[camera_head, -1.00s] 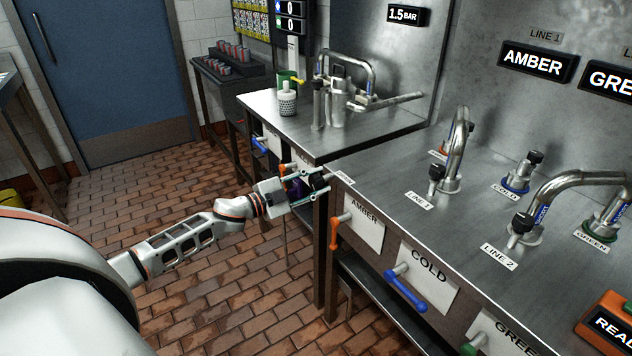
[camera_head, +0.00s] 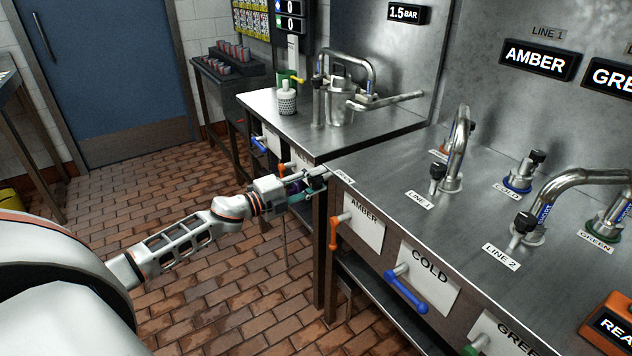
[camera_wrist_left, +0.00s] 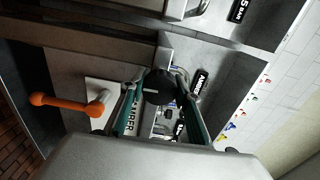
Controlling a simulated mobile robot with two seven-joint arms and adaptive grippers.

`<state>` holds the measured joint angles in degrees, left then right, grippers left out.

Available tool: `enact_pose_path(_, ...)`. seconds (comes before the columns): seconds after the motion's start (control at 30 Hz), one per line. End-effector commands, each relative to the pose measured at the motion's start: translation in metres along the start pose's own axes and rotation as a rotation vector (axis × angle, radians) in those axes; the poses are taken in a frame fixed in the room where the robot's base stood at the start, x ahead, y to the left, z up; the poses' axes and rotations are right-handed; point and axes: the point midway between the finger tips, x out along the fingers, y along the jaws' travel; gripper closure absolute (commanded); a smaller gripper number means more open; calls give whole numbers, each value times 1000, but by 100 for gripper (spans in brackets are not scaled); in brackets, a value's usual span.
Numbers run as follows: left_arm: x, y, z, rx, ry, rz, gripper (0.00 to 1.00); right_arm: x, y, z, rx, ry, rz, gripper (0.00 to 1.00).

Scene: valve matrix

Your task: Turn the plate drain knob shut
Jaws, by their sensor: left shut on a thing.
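My left gripper (camera_head: 313,183) is at the near left corner of the long steel counter, by a small white label (camera_head: 344,178). In the left wrist view, the dark round drain knob (camera_wrist_left: 161,87) sits between the two fingers of my left gripper (camera_wrist_left: 160,92), which is shut on it. In the head view the gripper hides the knob, so I cannot read its angle. My right gripper is not in view.
An orange AMBER lever (camera_head: 334,233) and a blue COLD lever (camera_head: 406,292) stick out from the counter front (camera_head: 372,262). A second steel counter (camera_head: 372,131) stands behind. The tiled floor (camera_head: 215,290) under my left arm is clear.

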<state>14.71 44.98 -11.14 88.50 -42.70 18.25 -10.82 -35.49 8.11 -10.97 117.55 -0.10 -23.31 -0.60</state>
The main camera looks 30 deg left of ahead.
Motion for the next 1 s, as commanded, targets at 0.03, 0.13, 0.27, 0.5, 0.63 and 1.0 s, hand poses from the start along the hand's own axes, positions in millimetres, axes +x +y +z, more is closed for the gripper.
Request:
enact_pose_path(0.03,0,0,0,10,0,1,90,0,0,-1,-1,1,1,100)
enact_pose_path(0.13,0,0,0,21,0,1,90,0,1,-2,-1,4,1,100)
enact_pose_path(0.27,0,0,0,26,0,1,90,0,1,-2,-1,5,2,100)
enact_pose_path(0.5,0,0,0,27,0,1,90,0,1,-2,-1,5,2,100)
enact_pose_path(0.63,0,0,0,26,0,1,51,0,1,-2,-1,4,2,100)
enact_pose_path(1.0,-2,0,0,24,0,1,51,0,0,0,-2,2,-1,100)
